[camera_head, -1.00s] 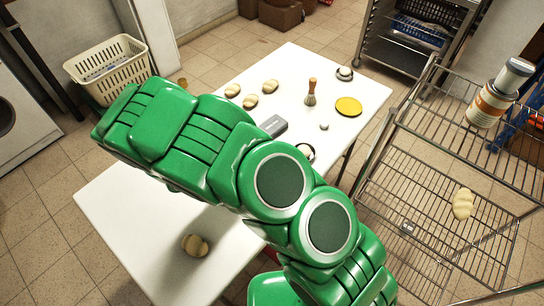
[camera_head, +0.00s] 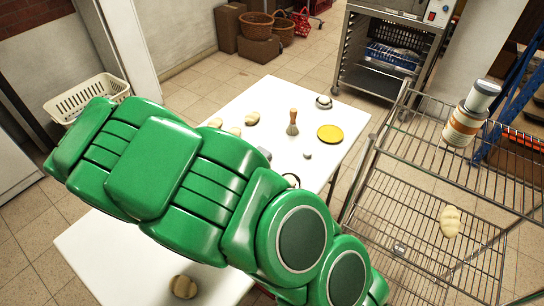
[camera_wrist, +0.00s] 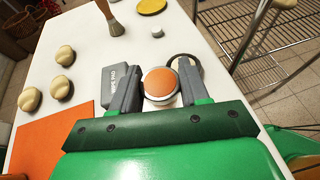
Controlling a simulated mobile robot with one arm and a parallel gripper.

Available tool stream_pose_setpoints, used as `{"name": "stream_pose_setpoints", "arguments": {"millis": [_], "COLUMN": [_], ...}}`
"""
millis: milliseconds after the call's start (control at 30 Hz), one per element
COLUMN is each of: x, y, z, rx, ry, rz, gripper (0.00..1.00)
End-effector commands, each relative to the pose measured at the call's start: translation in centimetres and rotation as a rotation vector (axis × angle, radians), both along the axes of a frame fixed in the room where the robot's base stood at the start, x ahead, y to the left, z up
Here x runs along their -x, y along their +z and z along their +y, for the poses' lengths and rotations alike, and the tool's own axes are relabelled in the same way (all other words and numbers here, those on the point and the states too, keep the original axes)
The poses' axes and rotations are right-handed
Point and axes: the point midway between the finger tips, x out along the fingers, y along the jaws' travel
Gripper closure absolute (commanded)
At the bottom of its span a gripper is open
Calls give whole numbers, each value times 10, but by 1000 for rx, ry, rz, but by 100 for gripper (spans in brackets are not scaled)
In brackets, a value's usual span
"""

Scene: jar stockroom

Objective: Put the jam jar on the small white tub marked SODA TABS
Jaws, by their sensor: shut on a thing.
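In the wrist view my gripper (camera_wrist: 158,85) is shut on a round jar with an orange top and a pale rim (camera_wrist: 160,80). Its label is hidden, so I cannot confirm that it is the jam jar. The jar is over the white table (camera_wrist: 85,20), beside a grey box (camera_wrist: 116,78) with lettering. Just right of the jar is a dark ring with a pale middle (camera_wrist: 186,60), partly covered by a finger. No SODA TABS lettering is readable. In the head view my green arm hides the gripper and the jar.
A brush (camera_head: 293,123), a yellow disc (camera_head: 330,134), a small metal-rimmed item (camera_head: 323,101) and several pale rolls (camera_head: 252,118) are on the table. A wire rack (camera_head: 385,205) at right carries an orange-banded container (camera_head: 461,127) with a grey-lidded one (camera_head: 482,97) on it.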

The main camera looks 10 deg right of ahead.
Motion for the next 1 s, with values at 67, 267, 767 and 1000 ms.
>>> {"name": "stream_pose_setpoints", "arguments": {"millis": [67,267,767,1000], "x": [0,0,-37,-49], "y": [2,3,79,135], "z": [0,-1,-64,-117], "rx": [-1,0,-3,-2], "ry": [0,-1,-131,-227], "rz": [-1,0,-1,2], "gripper": [88,88,88,88]}}
